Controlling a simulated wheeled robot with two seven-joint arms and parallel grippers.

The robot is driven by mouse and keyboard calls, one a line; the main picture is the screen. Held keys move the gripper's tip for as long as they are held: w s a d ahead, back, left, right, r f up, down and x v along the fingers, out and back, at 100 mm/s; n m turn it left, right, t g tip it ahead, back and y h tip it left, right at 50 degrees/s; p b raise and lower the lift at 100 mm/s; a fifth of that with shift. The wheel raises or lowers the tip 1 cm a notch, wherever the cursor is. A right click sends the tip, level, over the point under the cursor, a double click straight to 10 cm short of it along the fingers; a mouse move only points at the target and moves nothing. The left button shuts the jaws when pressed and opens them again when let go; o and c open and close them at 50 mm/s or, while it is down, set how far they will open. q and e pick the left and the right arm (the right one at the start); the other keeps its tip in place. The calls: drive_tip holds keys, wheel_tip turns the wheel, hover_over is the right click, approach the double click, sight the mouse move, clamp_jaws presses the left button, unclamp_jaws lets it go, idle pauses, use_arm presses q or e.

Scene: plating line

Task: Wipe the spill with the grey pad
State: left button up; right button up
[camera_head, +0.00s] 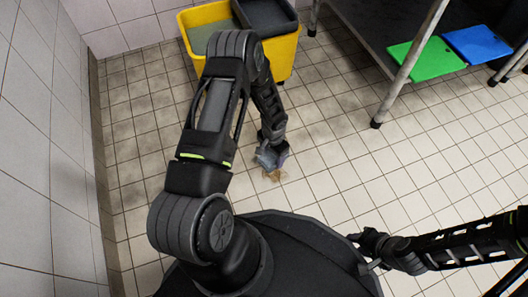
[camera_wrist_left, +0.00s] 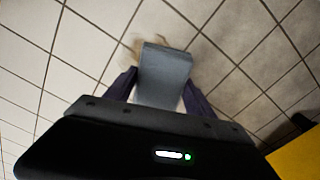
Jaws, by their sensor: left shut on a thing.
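My left gripper (camera_head: 270,155) is low over the tiled floor near the middle of the head view. It is shut on the grey pad (camera_wrist_left: 165,72), which sits between its two dark fingers in the left wrist view. A small brown spill (camera_head: 273,175) lies on the floor just below the gripper in the head view. Part of the spill shows beside the pad in the left wrist view (camera_wrist_left: 136,48), and the pad hides the rest. I cannot tell whether the pad touches the floor. My right gripper (camera_head: 364,250) is at the lower right, away from the spill; its fingers are too small to read.
A yellow bucket (camera_head: 288,55) with a dark grey insert stands at the back, behind my left arm. A metal table (camera_head: 400,75) with green (camera_head: 427,60) and blue (camera_head: 477,43) boards on its lower shelf stands at the right. A tiled wall is at the left.

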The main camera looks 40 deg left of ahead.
use_arm(q)
drive_tip(key=shift+r+p, duration=0.7)
drive_tip(key=shift+r, duration=0.75)
